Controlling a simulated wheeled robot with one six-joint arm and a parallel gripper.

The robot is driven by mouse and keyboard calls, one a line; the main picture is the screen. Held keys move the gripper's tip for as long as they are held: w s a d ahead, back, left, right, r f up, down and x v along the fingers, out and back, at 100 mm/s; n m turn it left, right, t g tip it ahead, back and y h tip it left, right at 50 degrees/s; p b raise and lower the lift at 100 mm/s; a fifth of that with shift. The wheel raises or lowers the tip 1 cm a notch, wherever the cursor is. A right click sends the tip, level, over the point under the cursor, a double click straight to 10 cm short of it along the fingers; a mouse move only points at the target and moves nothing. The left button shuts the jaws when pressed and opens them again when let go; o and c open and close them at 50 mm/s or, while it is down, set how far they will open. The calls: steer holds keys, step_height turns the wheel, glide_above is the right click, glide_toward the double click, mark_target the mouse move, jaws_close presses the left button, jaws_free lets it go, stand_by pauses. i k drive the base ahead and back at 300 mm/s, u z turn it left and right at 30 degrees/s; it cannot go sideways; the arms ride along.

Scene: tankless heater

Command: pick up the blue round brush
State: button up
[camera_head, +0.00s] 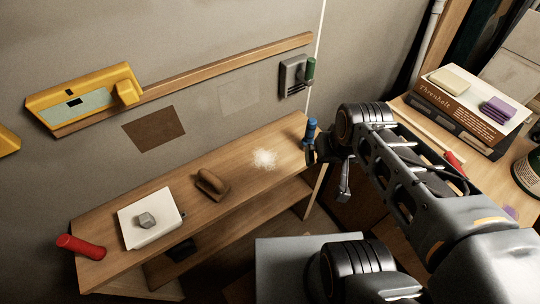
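A small blue upright object (311,128), which looks like the blue round brush, is at the right end of the wooden wall shelf. Its lower part is hidden by my gripper. My gripper (314,149) is at the end of my arm, right at the blue object, its dark fingers overlapping the lower part in the picture. I cannot tell whether the fingers are closed on it, or whether it touches the shelf.
The shelf (232,205) also holds a red cylinder (80,246), a white block with a grey stone (147,220), a brown wooden piece (211,184) and a pale powdery patch (264,159).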

mark_target(312, 124)
steer(key=z, duration=0.05)
steer(key=k, duration=0.5)
steer(key=z, duration=0.9)
steer(key=i, duration=0.7)
steer(key=u, duration=1.75)
